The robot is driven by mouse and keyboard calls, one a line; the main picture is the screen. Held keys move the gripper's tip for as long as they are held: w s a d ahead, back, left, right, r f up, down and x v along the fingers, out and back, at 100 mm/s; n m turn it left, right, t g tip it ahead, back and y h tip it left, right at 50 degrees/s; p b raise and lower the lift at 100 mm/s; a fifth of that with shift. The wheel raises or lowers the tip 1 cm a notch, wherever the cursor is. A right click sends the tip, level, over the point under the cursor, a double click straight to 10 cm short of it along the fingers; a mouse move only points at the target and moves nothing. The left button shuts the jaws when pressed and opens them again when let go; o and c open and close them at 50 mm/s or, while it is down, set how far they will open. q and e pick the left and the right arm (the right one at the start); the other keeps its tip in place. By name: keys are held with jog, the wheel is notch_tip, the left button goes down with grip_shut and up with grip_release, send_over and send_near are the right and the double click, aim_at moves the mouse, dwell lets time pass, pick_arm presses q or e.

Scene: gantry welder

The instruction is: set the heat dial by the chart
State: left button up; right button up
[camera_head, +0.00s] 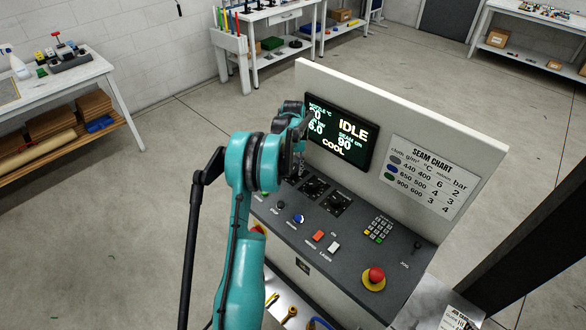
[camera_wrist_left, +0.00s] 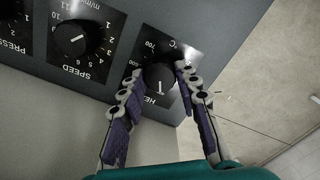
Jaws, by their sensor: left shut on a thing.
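The heat dial (camera_wrist_left: 158,80) is a round black knob on the control panel. In the wrist view my left gripper (camera_wrist_left: 160,68) has a finger on each side of it and is shut on it. The knob's white mark shows; "700" and "°C" are printed beyond it. In the head view the left gripper (camera_head: 295,155) is over the panel's far left and hides the dial. The seam chart (camera_head: 428,175) lists grey 440, 400; blue 650, 500; green 900, 600. The screen (camera_head: 340,135) reads IDLE and COOL; its nozzle figure is partly covered. My right gripper is not in view.
The speed dial (camera_wrist_left: 80,37) is close beside the heat dial. A side bench (camera_head: 85,75) stands at the left.

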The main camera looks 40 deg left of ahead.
aim_at(293, 170)
pick_arm(q)
jog(key=o, duration=1.2)
jog(key=shift+c, duration=0.2)
jog(key=shift+r, duration=0.1)
notch_tip(293, 170, up, 12)
